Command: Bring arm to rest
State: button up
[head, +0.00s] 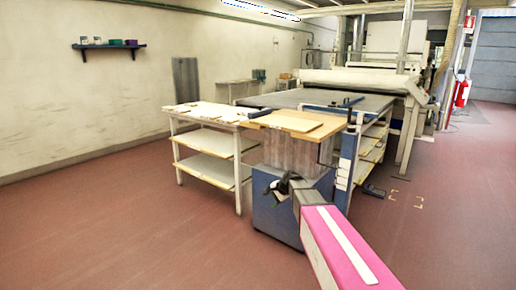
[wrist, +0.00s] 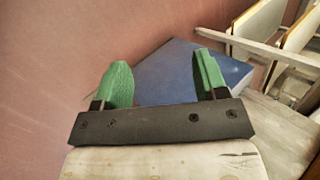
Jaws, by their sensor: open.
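My gripper (head: 280,186) hangs in front of the blue machine base (head: 278,218) in the head view, at the end of my pink-covered arm. In the wrist view my gripper (wrist: 162,76) shows two green fingers standing well apart with nothing between them. The blue surface (wrist: 165,75) lies beyond the fingers, with red-brown floor to its left. Whether the gripper touches the base cannot be told.
A wooden-topped stand (head: 290,122) rises just behind my gripper. A white shelved table (head: 205,115) stands to its left, and the long curing machine (head: 350,80) lies behind. Open floor (head: 110,220) spreads left; a fire extinguisher (head: 462,93) stands far right.

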jog(key=s+d+f+n+g+h, duration=0.1)
jog(key=s+d+f+n+h, duration=0.1)
jog(key=s, duration=0.7)
jog(key=s+d+f+n+g+h, duration=0.1)
jog(key=s+d+f+n+h, duration=0.1)
jog(key=s+d, duration=0.4)
jog(key=s+d+f+n+g+h, duration=0.2)
jog(key=s+d+f+n, duration=0.1)
jog(key=s, duration=1)
jog(key=shift+d+f+n, duration=0.3)
jog(key=shift+d+n, duration=0.45)
jog(key=shift+n, duration=0.35)
jog(key=shift+s, duration=0.1)
